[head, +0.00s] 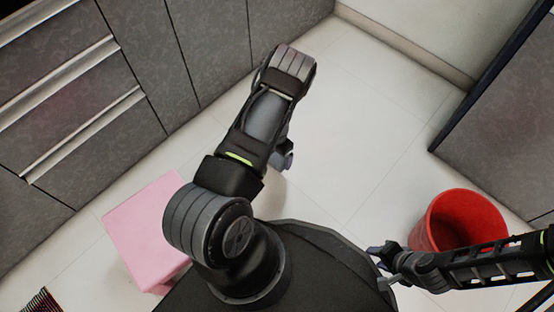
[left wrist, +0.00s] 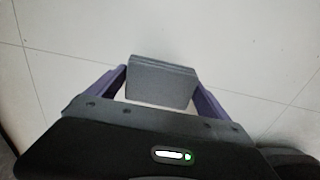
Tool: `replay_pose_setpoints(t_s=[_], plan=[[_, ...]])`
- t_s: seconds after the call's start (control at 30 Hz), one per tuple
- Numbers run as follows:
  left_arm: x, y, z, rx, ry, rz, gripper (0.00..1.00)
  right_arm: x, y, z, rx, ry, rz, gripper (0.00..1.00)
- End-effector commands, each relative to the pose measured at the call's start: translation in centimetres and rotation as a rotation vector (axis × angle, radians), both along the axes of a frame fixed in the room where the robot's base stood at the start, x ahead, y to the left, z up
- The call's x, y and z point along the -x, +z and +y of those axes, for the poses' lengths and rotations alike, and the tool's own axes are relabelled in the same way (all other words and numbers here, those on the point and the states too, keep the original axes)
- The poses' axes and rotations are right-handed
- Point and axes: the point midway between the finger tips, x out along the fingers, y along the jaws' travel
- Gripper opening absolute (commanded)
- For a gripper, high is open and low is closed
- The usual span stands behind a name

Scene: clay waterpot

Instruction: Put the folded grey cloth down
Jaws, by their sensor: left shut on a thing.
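The folded grey cloth (left wrist: 160,82) is a flat, layered grey block in the left wrist view. It sits between the two purple-sided fingers of my left gripper (left wrist: 160,90), which is shut on it. Pale floor tiles show beyond the cloth. In the head view my left arm hides most of that gripper. Only a small grey-blue part (head: 284,158) shows beside the forearm, and I cannot tell whether it is gripper or cloth. My right gripper (head: 379,267) is at the lower right, its fingers apart and nothing visible between them.
A pink box-shaped stool (head: 145,225) stands on the floor at the left. A red bucket (head: 460,215) stands at the right, near my right arm. Grey cabinets (head: 170,55) line the upper left, and a dark-edged grey unit (head: 505,120) stands at the right. The tiled floor (head: 370,130) between is clear.

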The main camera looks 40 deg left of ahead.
Motion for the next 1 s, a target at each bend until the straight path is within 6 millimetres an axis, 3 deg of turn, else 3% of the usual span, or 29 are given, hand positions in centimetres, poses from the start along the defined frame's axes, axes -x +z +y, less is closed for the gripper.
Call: replay_pose_setpoints(t_s=[0.07, 0.37, 0.67, 1.0], plan=[[0.0, -0.9, 0.0, 0.000, -0.001, 0.000, 0.53, -0.1, -0.5, 0.0, 0.000, -0.001, -0.002, 0.36], [0.0, -0.9, 0.0, 0.000, -0.001, 0.000, 0.53, -0.1, -0.4, 0.0, 0.000, -0.001, -0.003, 0.36], [0.0, -4.5, 0.0, 0.000, -0.002, 0.001, 0.53, -0.4, -2.0, -0.1, -0.001, -0.004, -0.006, 0.36], [0.0, -4.7, 0.0, 0.000, -0.002, 0.000, 0.53, -0.4, -2.0, -0.1, -0.002, -0.004, -0.006, 0.36]])
